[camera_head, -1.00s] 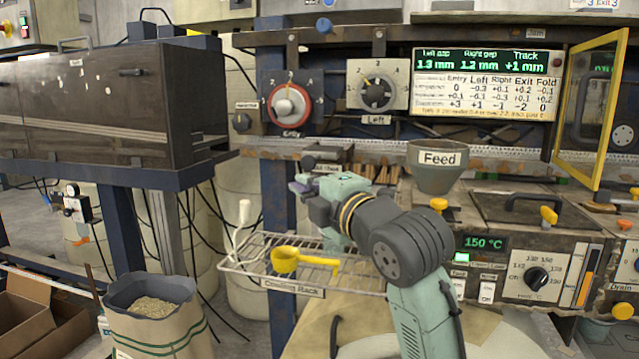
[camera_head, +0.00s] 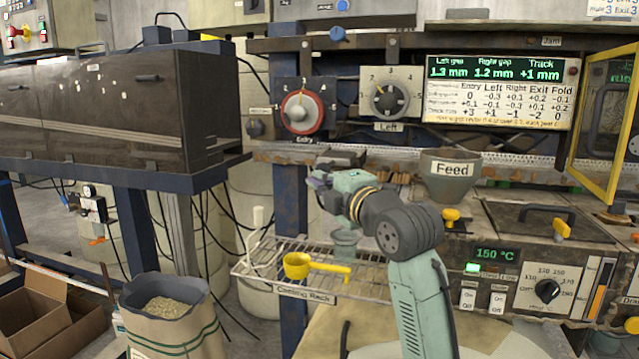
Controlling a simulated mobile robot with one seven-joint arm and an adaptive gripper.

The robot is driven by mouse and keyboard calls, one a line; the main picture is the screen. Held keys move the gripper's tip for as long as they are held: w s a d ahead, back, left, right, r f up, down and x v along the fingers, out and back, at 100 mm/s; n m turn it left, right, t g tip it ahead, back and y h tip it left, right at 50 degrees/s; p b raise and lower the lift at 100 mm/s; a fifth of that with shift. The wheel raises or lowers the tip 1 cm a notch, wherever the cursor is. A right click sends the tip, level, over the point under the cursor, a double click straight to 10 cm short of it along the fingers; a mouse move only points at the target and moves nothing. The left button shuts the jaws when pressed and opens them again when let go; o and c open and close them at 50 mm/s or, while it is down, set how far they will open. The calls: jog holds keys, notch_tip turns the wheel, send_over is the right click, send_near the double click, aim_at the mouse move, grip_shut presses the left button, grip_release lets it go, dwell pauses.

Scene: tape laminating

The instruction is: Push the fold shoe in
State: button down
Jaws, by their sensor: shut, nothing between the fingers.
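My gripper (camera_head: 319,181) is in front of the machine, below the Entry dial and left of the Feed hopper, at the end of my teal and grey arm. Its fingers look shut, with nothing seen held in them. A dark block (camera_head: 342,158) on the machine's ledge sits just behind and above the gripper. It may be the fold shoe, but my gripper and wrist cover part of that spot and I cannot read a label there. I cannot tell whether the gripper touches it.
The Feed hopper (camera_head: 449,176) stands right of my wrist. A wire cooling rack (camera_head: 262,262) with a yellow scoop (camera_head: 298,266) lies below. The Entry dial (camera_head: 302,112) and Left dial (camera_head: 388,99) are above. A yellow-framed door (camera_head: 607,183) stands open at right.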

aim_at(333, 162)
jog(key=w+d, duration=0.3)
jog(key=w, duration=0.6)
